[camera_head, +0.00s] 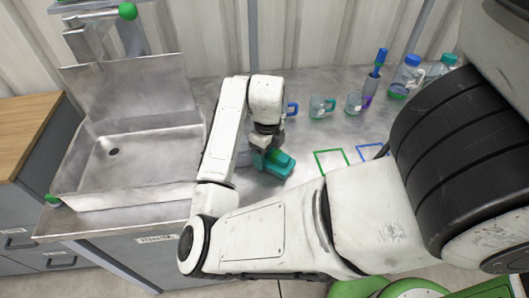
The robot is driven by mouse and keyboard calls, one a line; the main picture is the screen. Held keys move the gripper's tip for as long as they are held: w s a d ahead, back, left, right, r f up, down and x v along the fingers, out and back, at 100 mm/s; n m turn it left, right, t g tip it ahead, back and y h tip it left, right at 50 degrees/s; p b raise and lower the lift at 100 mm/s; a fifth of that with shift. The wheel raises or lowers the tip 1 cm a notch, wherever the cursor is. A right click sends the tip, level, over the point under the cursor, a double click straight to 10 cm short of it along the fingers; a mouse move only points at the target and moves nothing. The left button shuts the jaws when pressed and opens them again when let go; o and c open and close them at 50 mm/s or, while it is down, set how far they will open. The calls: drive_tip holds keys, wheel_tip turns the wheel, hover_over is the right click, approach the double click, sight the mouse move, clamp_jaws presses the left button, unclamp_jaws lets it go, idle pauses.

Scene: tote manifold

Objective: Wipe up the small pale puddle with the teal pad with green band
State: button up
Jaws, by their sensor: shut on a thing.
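The teal pad with green band (279,163) is under my gripper (266,148), on or just above the steel counter to the right of the sink. My gripper is shut on the pad, and the fingertips are partly hidden by the wrist. I cannot make out the small pale puddle; the arm covers part of the counter, and the counter's pale mottling makes it hard to tell.
A steel sink (190,172) is on the left. Clear mugs (321,107), a purple cup with a blue-handled tool (376,72) and bottles (405,77) stand along the back. A green square outline (331,151) and a blue outline (361,155) mark the counter.

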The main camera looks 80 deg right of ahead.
drive_tip(key=shift+s+d, duration=0.15)
drive_tip(key=shift+s, duration=0.05)
drive_tip(key=shift+r, duration=0.1)
drive_tip(key=shift+s+d+r+p, duration=0.1)
drive_tip(key=shift+s+r+p, duration=0.05)
drive_tip(key=shift+r+p, duration=2.2)
drive_tip(key=shift+r, duration=0.55)
drive_tip(key=shift+r, duration=0.1)
drive_tip(key=shift+s+r+p, duration=0.1)
drive_tip(key=shift+r+p, duration=0.95)
drive_tip(key=shift+r, duration=0.35)
